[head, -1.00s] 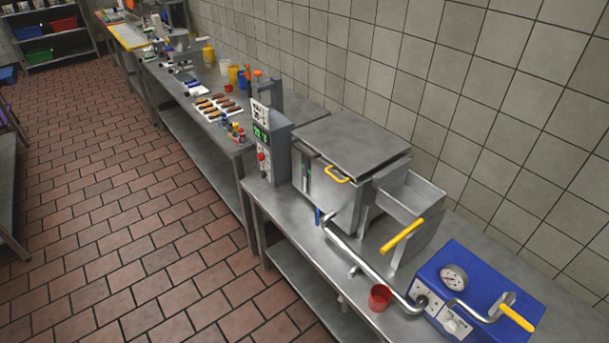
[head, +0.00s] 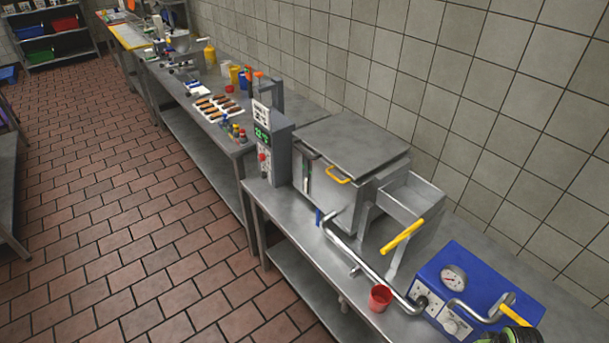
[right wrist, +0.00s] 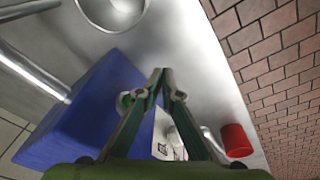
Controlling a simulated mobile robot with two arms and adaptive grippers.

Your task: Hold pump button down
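The blue pump box (head: 480,282) stands on the steel bench at the lower right of the head view, with a dial gauge on top and a pale front panel (head: 434,304) bearing round controls. I cannot tell which control is the pump button. In the right wrist view the box (right wrist: 85,110) is at the left, and part of its panel (right wrist: 165,135) shows between and behind my fingers. My right gripper (right wrist: 163,73) has its fingertips together, with nothing visible between them. Part of it shows at the head view's bottom right, by the box. My left gripper is not in view.
A red cup (head: 380,297) stands on the bench left of the box; it also shows in the right wrist view (right wrist: 236,140). A steel pipe (head: 362,262) runs from the box to a steel vat (head: 335,195). A yellow-gripped handle (head: 402,236) juts out.

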